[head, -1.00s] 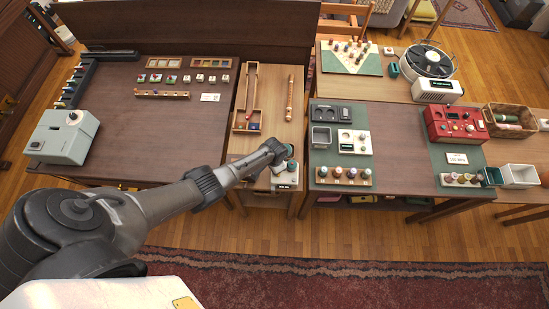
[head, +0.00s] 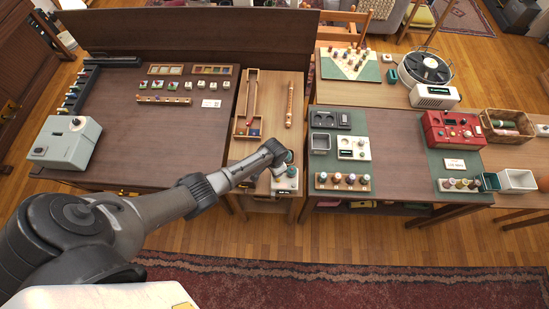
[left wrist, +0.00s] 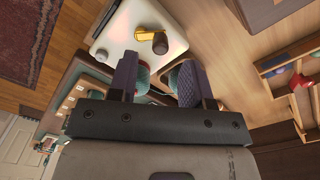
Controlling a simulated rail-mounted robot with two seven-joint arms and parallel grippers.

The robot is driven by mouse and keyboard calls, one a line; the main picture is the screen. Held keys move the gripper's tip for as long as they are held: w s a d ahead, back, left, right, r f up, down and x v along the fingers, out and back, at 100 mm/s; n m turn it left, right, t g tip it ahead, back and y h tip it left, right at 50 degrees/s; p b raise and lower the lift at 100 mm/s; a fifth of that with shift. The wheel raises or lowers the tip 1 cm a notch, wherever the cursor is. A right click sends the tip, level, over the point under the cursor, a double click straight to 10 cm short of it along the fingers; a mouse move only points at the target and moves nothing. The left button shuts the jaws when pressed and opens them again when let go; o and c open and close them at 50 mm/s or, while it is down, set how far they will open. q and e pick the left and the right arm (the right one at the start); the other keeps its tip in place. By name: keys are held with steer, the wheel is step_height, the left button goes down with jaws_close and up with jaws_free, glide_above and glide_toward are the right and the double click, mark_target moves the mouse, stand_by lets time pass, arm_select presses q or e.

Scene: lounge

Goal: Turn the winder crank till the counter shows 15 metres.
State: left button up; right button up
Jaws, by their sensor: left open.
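The winder (head: 285,185) is a small pale box at the front edge of the narrow wooden table. It also shows in the left wrist view (left wrist: 120,40), with a yellow bar and a dark round knob (left wrist: 160,44) on top that look like the crank. Something teal and rounded (head: 289,156) shows at the winder, partly hidden by my left gripper. My left gripper (left wrist: 158,80) is open over the winder; teal shows beside both fingers, and I cannot tell whether they touch it. The dark knob is outside the fingers. The counter's reading is too small to read.
A long wooden tray (head: 248,110) and a wooden flute-like piece (head: 290,104) lie behind the winder. A grey machine (head: 66,142) stands on the left table. A red device (head: 452,130) and a rack of knobs (head: 343,181) stand on the right table.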

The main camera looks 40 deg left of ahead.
arm_select(q)
step_height(320, 180, up, 10)
steer(key=p, duration=0.1)
steer(key=shift+f, duration=0.25)
stand_by(0.6)
